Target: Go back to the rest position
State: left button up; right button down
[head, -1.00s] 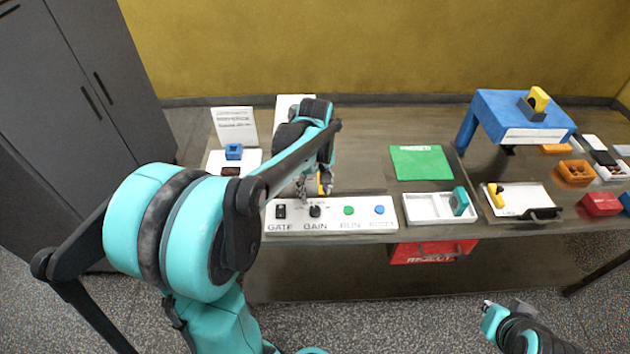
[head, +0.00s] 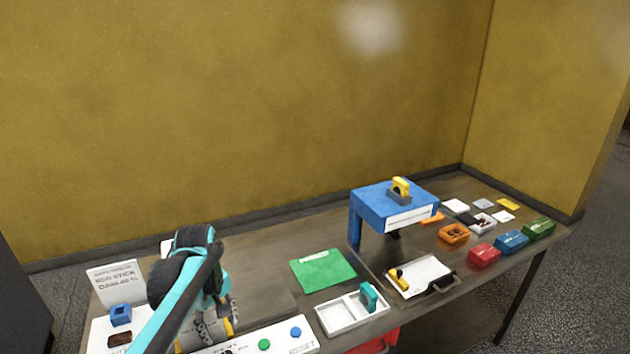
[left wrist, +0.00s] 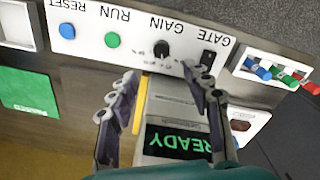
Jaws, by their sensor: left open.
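My left gripper (head: 222,318) is low at the left in the head view, above the far edge of the white control panel (head: 292,334). In the left wrist view, my left gripper (left wrist: 160,100) is open, its fingers spread on either side of a pale instrument (left wrist: 160,95) with a green READY display. No object is pinched; whether the fingers touch the instrument is unclear. The panel (left wrist: 140,32) there shows RESET, RUN, GAIN and GATE controls. My left arm hides part of the panel in the head view. My right gripper is out of view.
A green mat (head: 323,270), a white divided tray (head: 340,318) and a blue stand (head: 380,207) stand along the table. Coloured boxes, including a red one (head: 484,255), sit at the right. A sign (head: 117,282) stands at the far left. Bare tabletop (head: 260,285) lies behind the panel.

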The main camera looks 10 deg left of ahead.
pick_arm(q)
jog(key=s+d+f+m+t+b, duration=0.1)
jog(key=s+d+f+m+t, duration=0.1)
jog(key=s+d+m+t, duration=0.5)
jog(key=s+d+m, duration=0.3)
jog(key=s+m, duration=0.1)
jog(key=shift+d, duration=0.2)
jog(key=shift+s+f, duration=0.1)
grip_shut()
dwell(0.8)
